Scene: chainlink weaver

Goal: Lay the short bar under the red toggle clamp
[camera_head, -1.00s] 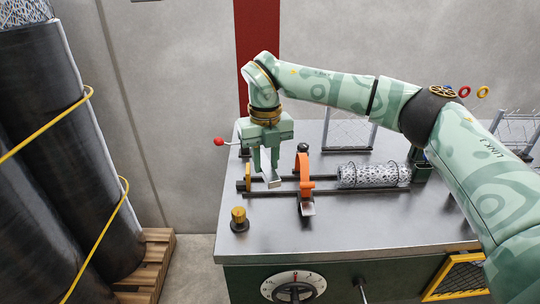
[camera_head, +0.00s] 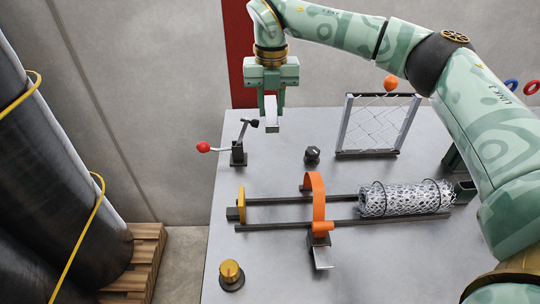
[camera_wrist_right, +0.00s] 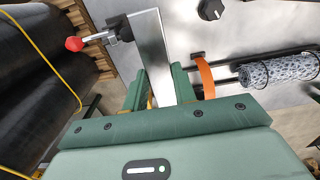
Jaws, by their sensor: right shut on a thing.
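My right gripper (camera_head: 271,104) is shut on the short bar (camera_head: 271,122), a flat silver piece hanging down from the fingers above the far left part of the table. The red toggle clamp (camera_head: 238,155) stands just left of and below it, with a red knob (camera_head: 204,147) to the left and a raised arm with a black tip (camera_head: 253,123) close to the bar. In the right wrist view the bar (camera_wrist_right: 158,60) reaches up beside the clamp's black tip (camera_wrist_right: 120,28) and red knob (camera_wrist_right: 74,43); touching or apart, I cannot tell. My left gripper is out of view.
On the steel table (camera_head: 400,270) are two dark rails with an orange hoop (camera_head: 318,205) and a mesh roll (camera_head: 405,197). A black knob (camera_head: 312,155), a brass knob (camera_head: 231,273) and a framed wire panel (camera_head: 378,125) also stand there. Large dark rolls lean at the left.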

